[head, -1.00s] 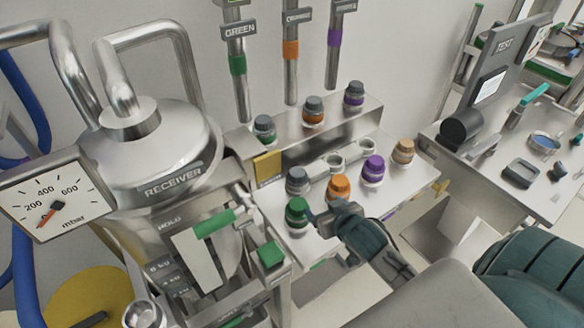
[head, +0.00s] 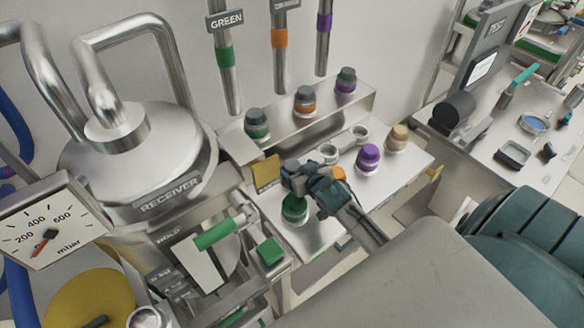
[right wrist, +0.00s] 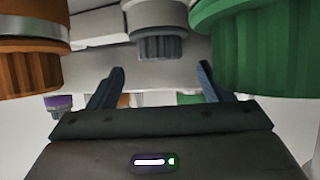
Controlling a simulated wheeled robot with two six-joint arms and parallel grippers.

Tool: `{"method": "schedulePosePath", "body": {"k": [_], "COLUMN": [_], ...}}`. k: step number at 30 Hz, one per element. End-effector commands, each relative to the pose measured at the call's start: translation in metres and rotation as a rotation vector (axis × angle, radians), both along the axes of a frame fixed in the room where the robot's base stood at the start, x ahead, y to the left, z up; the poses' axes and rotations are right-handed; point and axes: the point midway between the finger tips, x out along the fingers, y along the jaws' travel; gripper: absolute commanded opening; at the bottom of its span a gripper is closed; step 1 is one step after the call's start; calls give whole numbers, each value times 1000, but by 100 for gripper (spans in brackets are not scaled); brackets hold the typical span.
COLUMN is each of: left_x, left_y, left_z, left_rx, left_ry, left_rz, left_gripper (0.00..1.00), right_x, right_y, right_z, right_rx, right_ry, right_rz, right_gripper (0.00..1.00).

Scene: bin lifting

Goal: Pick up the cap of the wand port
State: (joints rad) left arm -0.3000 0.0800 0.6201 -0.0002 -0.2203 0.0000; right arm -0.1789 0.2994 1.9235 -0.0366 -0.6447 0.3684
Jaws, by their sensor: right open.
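A grey ribbed cap (right wrist: 162,46) shows in the right wrist view, ahead of and between my open right fingers (right wrist: 160,76). A gap shows between it and the fingertips. No label tells me whether it is the wand port's cap. In the head view my right gripper (head: 292,176) is over the small metal table, behind the green cap (head: 294,209), and covers the grey cap's place. The orange cap (head: 338,173) is partly hidden by my right gripper. In the right wrist view the orange cap (right wrist: 30,62) is at left and the green cap (right wrist: 262,45) at right. My left gripper is out of view.
A purple cap (head: 368,158) and a tan cap (head: 397,138) stand further right on the table. A raised shelf (head: 315,126) behind holds several grey-topped jars. The receiver vessel (head: 140,165) is at left. A side bench (head: 480,150) is at right.

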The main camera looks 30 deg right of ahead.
Motion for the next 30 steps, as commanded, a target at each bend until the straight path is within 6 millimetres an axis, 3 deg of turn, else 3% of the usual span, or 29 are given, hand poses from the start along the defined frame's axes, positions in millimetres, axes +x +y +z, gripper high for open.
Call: {"method": "schedulePosePath", "body": {"k": [3, 7, 17, 26, 30], "left_x": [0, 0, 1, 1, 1], "left_y": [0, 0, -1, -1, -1], "left_z": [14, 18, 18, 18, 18], "left_rx": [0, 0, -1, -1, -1], "left_ry": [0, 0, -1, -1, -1], "left_rz": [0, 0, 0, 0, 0], "left_gripper": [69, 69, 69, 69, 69], "right_x": [13, 26, 31, 30, 31], "right_y": [-1, -2, -3, -3, -3], "right_z": [-6, -14, -19, -19, -18], "right_rx": [3, 1, 0, 0, 0], "right_ry": [3, 2, 1, 1, 0], "right_rz": [-2, -1, 0, 0, 0], "right_gripper": [73, 73, 73, 16, 16]}}
